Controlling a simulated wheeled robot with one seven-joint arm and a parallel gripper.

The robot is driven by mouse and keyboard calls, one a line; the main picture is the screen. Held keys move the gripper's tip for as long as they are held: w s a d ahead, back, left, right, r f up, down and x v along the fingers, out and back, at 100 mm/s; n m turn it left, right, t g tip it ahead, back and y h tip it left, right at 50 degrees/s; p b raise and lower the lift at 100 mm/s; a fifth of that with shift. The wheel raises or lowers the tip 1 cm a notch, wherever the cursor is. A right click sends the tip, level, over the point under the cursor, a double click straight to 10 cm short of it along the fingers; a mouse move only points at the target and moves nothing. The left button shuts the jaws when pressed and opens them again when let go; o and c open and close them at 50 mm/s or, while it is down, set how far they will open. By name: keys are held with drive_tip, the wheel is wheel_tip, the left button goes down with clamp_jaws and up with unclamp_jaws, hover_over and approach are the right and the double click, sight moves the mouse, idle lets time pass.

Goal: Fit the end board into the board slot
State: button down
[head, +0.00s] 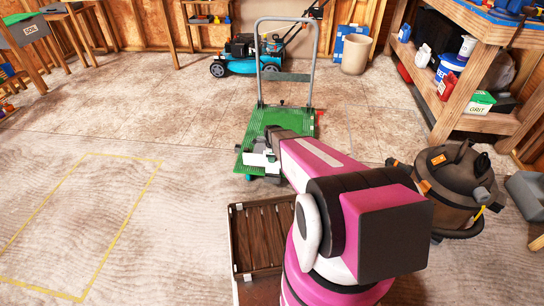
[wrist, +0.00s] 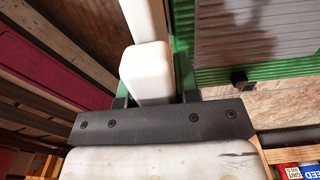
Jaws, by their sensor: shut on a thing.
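A flat cart with a green deck (head: 292,123) and a tall grey handle stands on the floor ahead of me. My gripper (head: 258,158) is low at the deck's near left corner. In the wrist view my gripper (wrist: 148,85) is shut, with white parts in the middle and narrow green strips beside them. I take the held thing to be the end board, but its outline is mostly hidden. At the right is a green surface (wrist: 215,76) with a ridged dark panel. I cannot make out the board slot, or whether the board touches it.
A blue mower (head: 236,56) and a beige bin (head: 356,54) stand at the back. A slatted brown tray (head: 262,238) is near me. The floor to the left, with a yellow outline (head: 125,233), is clear.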

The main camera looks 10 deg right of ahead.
sight(272, 166)
drive_tip(key=shift+f, duration=3.5)
drive_tip(key=c, duration=0.8)
unclamp_jaws()
